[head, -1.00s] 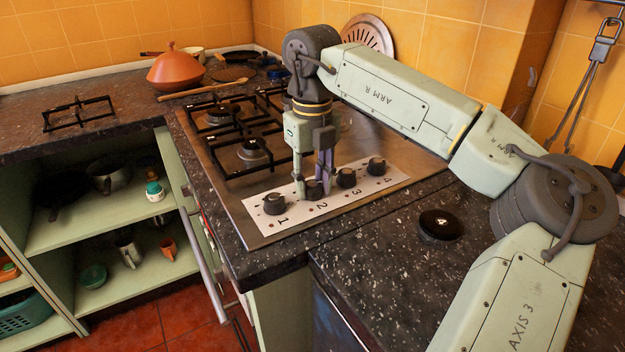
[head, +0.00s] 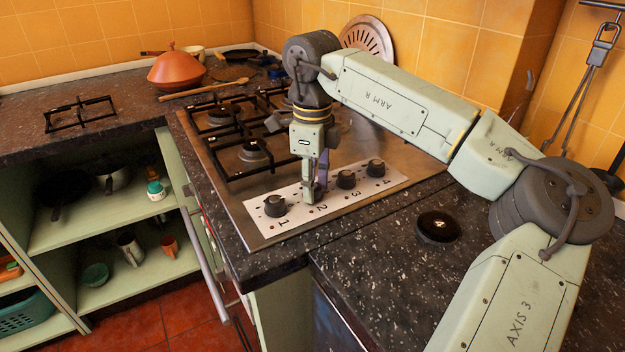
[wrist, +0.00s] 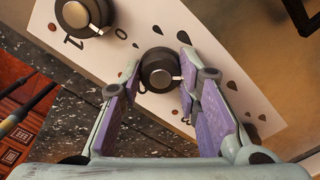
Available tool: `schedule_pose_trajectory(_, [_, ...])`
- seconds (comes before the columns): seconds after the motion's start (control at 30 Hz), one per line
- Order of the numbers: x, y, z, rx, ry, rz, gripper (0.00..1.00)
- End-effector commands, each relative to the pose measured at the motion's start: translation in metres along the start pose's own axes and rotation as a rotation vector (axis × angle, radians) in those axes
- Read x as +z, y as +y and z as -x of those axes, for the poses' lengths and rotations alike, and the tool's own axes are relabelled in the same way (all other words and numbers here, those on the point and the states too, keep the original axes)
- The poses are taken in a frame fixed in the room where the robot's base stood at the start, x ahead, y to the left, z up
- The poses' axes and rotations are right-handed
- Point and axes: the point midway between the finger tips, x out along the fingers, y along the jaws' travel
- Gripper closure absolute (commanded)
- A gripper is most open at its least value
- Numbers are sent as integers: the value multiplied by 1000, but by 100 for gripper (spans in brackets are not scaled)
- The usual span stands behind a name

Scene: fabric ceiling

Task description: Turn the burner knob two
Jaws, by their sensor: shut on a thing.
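Burner knob two (wrist: 160,70) is a dark round knob with a pale pointer mark on the white numbered panel (head: 335,203). In the wrist view it sits between the purple finger pads of my gripper (wrist: 160,84), with one finger on each side. In the head view my gripper (head: 315,192) points straight down at the knob's place, and its fingers mostly hide the knob. My gripper is shut on knob two. Knob one (head: 275,205) stands to the left; it also shows in the wrist view (wrist: 82,13).
Knob three (head: 345,179) and knob four (head: 376,168) stand close to the right of my gripper. Black pan grates (head: 250,150) lie behind the panel on the steel hob. A black disc (head: 438,226) lies on the dark counter (head: 385,240) at the right.

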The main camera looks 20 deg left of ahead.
Motion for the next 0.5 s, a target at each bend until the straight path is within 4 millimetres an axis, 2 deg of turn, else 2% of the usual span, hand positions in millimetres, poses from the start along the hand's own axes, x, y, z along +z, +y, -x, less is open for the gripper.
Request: schedule_pose_trajectory(0.5, [0,-1,1,-4,-2,483,98])
